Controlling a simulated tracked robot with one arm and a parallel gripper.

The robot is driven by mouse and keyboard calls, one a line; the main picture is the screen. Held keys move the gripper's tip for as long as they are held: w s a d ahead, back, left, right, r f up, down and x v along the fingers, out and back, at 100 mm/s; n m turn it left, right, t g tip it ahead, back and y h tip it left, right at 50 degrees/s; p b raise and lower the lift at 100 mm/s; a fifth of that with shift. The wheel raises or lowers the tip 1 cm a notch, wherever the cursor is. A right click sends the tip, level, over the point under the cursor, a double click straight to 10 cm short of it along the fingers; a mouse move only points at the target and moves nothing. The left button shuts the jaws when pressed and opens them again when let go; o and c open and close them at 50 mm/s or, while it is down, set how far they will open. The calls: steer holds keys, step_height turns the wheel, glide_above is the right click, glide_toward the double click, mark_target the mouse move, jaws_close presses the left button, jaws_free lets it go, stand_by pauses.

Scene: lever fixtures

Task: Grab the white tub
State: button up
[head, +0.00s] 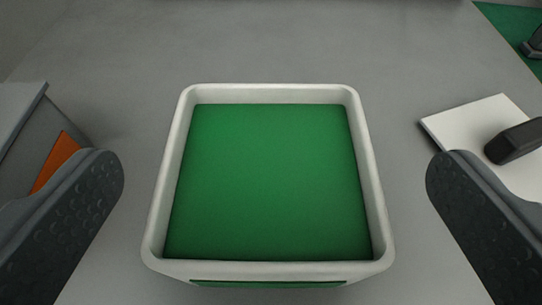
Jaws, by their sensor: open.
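The white tub (270,93) stands upright in the middle of the head view on a grey surface. It is a rounded square with a white rim and a flat green inside. A green strip shows on its near outer side. My gripper (275,180) is open, with one dark, dimpled finger at the left and one at the right of the picture. The tub lies between the two fingers in the picture, with a clear gap on each side. Neither finger appears to touch it.
A grey box-like object (22,125) with an orange patch (57,160) is at the left, partly behind the left finger. A white plate (470,122) with a dark handle-like block (513,141) is at the right. The grey surface (270,45) beyond the tub is clear.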

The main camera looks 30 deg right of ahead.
mark_target(270, 108)
steer(key=shift+b+x, duration=0.4)
steer(key=shift+x, duration=2.2)
steer(key=shift+a+f, duration=0.1)
steer(key=shift+f, duration=0.05)
steer(key=c, duration=1.1)
